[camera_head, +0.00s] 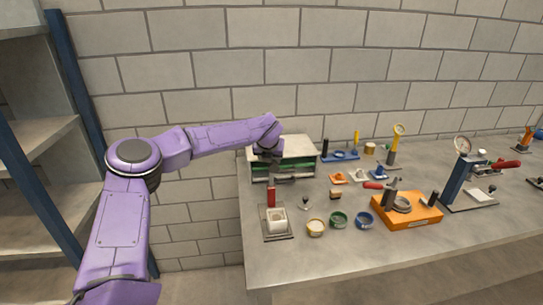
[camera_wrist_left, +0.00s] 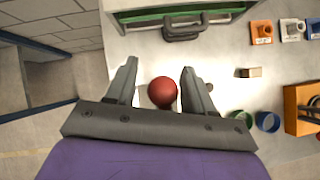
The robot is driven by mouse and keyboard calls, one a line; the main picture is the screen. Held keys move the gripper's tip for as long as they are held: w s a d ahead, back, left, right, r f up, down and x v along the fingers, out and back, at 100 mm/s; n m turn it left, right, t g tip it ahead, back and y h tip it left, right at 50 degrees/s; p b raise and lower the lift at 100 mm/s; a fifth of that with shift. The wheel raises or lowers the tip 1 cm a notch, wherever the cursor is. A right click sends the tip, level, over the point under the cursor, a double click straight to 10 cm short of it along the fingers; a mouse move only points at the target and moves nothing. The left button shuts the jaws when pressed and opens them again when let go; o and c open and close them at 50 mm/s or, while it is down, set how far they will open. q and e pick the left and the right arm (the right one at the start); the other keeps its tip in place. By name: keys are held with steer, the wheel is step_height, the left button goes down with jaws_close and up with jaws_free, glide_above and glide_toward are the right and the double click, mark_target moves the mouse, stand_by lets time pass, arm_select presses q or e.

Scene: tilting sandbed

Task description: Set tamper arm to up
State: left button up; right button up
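A small device with an upright red handle (camera_head: 271,196) and a white square cup (camera_head: 277,222) on a dark base plate stands at the table's front left; it may be the tamper, but I cannot tell for sure. My left gripper (camera_head: 271,178) is just above and behind the red handle, pointing down. In the left wrist view my left gripper (camera_wrist_left: 158,78) is open, and a round red knob (camera_wrist_left: 163,92) shows between its fingers with gaps on both sides. Most of the device below the knob is hidden there. My right gripper is not in view.
A grey-topped cabinet with green inside (camera_head: 285,150) stands close behind my gripper. Several small bowls, including a green one (camera_head: 338,219), lie to the right. An orange block (camera_head: 406,209) and gauge stand (camera_head: 462,170) are farther right. The table's front left corner is clear.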

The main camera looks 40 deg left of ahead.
arm_select(q)
steer(key=shift+w+a, duration=0.1)
steer(key=b+v, duration=0.3)
steer(key=v, duration=0.7)
steer(key=shift+r+b, duration=0.2)
steer(key=shift+b, duration=0.2)
